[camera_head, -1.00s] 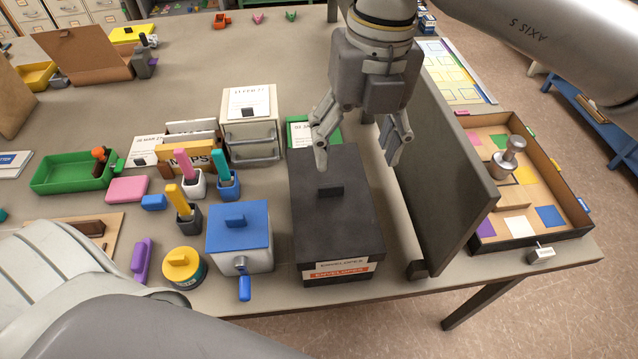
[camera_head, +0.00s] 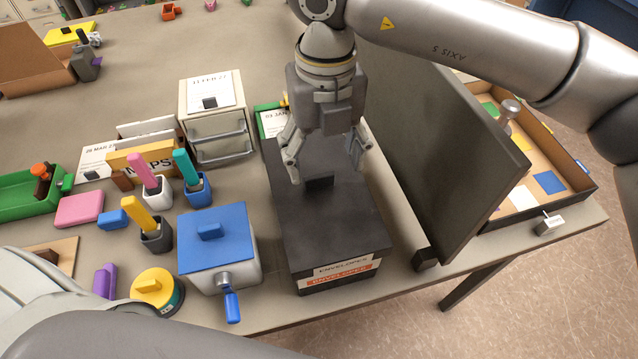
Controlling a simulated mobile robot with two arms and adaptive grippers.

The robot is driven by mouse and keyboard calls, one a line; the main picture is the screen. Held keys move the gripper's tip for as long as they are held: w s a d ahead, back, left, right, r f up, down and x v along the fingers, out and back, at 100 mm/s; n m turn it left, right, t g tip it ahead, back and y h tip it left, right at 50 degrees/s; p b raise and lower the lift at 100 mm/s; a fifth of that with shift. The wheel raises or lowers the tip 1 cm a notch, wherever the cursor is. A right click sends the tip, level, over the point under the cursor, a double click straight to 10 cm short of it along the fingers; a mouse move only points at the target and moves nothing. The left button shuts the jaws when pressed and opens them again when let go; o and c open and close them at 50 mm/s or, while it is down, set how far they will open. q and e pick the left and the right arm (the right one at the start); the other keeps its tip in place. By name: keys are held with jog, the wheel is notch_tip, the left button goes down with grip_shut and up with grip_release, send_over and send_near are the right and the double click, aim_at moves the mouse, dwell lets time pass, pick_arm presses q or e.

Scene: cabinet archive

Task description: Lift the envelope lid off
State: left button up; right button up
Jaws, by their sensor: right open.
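The envelope box is a dark box with a black lid (camera_head: 335,226) and a small black handle (camera_head: 319,183) on top. Labels reading "ENVELOPES" (camera_head: 342,271) are on its front. My right gripper (camera_head: 326,175) is open above the lid, its fingers pointing down on either side of the handle. The fingers look apart from the handle; their exact height over the lid is hard to tell. My left gripper is not in view; only part of my left arm shows at the lower left.
A tall dark panel (camera_head: 440,150) stands just right of the box. A blue-lidded container with a crank (camera_head: 215,240) stands close on the left. Pen cups, a small drawer unit (camera_head: 217,125) and a green tray (camera_head: 30,198) lie further left. A shallow tray (camera_head: 575,200) is beyond the panel.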

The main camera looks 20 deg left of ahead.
aim_at(319, 175)
jog(key=shift+f, duration=0.4)
jog(key=f, duration=0.1)
jog(key=f+p, duration=0.1)
jog(key=f, duration=0.1)
jog(key=a+f+p, duration=0.1)
jog(key=f, duration=0.1)
jog(key=shift+w, duration=0.35)
jog(key=shift+f, duration=0.2)
jog(key=c, duration=1.1)
